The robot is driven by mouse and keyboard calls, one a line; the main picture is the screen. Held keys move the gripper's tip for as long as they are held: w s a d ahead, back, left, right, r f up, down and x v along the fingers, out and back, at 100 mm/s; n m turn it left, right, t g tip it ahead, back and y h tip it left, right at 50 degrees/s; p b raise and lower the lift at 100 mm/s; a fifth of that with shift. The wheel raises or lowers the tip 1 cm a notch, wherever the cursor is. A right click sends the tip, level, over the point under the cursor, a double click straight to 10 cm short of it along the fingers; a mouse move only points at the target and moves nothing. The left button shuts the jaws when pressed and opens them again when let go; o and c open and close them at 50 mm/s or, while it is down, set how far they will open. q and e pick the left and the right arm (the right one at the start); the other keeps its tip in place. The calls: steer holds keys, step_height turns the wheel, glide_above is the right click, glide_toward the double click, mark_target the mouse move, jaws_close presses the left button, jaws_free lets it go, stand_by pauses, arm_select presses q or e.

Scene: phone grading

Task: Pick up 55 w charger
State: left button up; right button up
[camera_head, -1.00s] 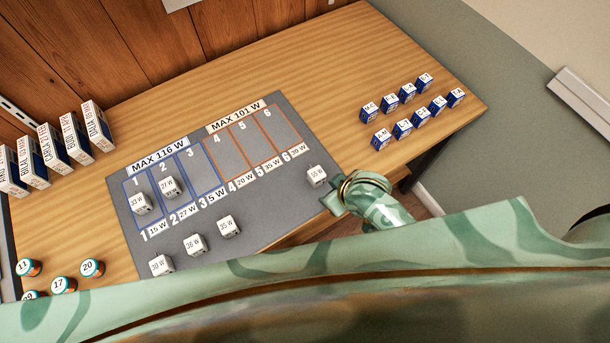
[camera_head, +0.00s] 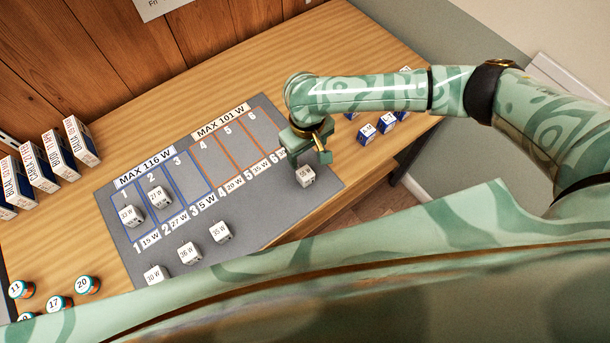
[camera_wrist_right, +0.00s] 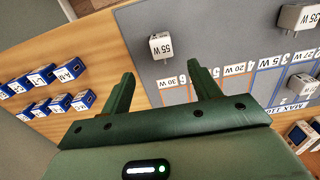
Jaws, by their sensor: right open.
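The 55 W charger (camera_head: 306,176) is a small white cube near the right end of the grey mat (camera_head: 262,222). In the right wrist view the 55 W charger (camera_wrist_right: 161,46) lies beyond the fingertips, roughly between their lines. My right gripper (camera_head: 318,152) is just behind the charger in the head view, close above the mat. It is open and empty in the right wrist view (camera_wrist_right: 162,80). I cannot tell from the head view whether a finger touches the charger. My left gripper is not in view.
Other white chargers stand on the mat, such as the 35 W (camera_head: 221,232) and 36 W (camera_head: 190,252) ones. Blue boxes (camera_wrist_right: 40,77) stand on the wooden table beside the mat, partly hidden by my arm in the head view. Tall boxes (camera_head: 80,142) and round jars (camera_head: 88,285) are at left.

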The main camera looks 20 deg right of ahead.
mark_target(306, 172)
step_height(306, 172, down, 8)
steer(key=shift+r+b, duration=0.2)
steer(key=shift+b, duration=1.05)
step_height(306, 172, down, 5)
steer(key=b, duration=0.2)
steer(key=shift+w+a+f+b, duration=0.1)
steer(key=shift+f+b, duration=0.05)
steer(key=shift+b, duration=0.25)
steer(key=c, duration=1.1)
